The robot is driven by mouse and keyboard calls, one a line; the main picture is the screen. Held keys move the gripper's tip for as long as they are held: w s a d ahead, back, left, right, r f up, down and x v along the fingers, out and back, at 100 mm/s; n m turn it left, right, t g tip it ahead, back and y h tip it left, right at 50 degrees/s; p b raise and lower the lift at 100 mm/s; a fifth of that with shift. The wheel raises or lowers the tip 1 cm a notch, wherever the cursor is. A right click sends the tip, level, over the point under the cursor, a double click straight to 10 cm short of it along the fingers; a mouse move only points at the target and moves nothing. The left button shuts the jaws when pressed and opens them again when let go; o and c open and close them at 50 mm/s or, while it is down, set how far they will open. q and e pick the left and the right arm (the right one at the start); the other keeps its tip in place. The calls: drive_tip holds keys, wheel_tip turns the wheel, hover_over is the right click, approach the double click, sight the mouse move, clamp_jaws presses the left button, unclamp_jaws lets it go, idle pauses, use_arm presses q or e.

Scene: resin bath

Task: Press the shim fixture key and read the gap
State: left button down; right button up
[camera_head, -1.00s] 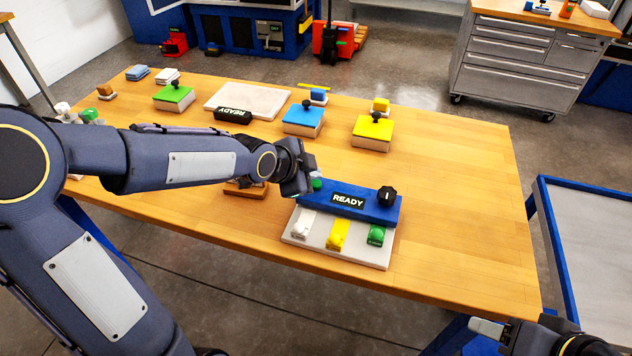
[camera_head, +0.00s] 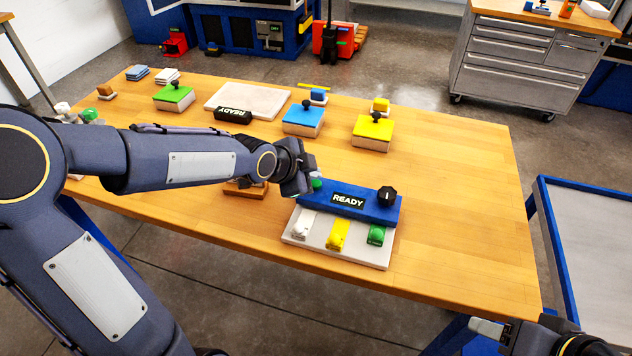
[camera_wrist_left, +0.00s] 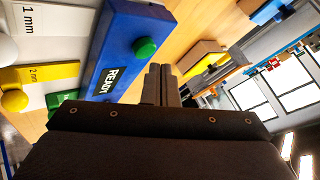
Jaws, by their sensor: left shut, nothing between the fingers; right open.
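The shim fixture has a blue block (camera_head: 352,213) on a pale base (camera_head: 300,243) near the table's front edge. Its display (camera_head: 348,200) reads READY. A green key (camera_head: 316,183) sits at the block's left end, and it also shows in the left wrist view (camera_wrist_left: 145,47). White (camera_head: 303,225), yellow (camera_head: 338,235) and green (camera_head: 376,235) shims lie on the base; the wrist view reads 1 mm on white and 2 mm on yellow. My left gripper (camera_head: 303,190) is shut and empty, close beside the green key; contact cannot be told. My right gripper (camera_head: 487,327) is open at lower right, partly cut off.
A black knob (camera_head: 387,196) stands on the fixture's right end. Green (camera_head: 174,97), blue (camera_head: 303,120) and yellow (camera_head: 372,131) topped blocks with knobs stand behind, near a pale plate (camera_head: 262,98) with another READY display. The table's right side is clear. A blue-framed cart stands right.

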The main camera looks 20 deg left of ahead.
use_arm(q)
drive_tip(key=shift+f, duration=0.15)
drive_tip(key=shift+f+b, duration=0.25)
drive_tip(key=shift+b, duration=0.1)
drive_tip(key=shift+f+b, duration=0.55)
idle(0.4)
idle(0.4)
drive_tip(key=shift+r+p, duration=0.8)
drive_tip(key=shift+r, duration=0.15)
wheel_tip(320, 180, up, 5)
drive_tip(key=p, duration=0.4)
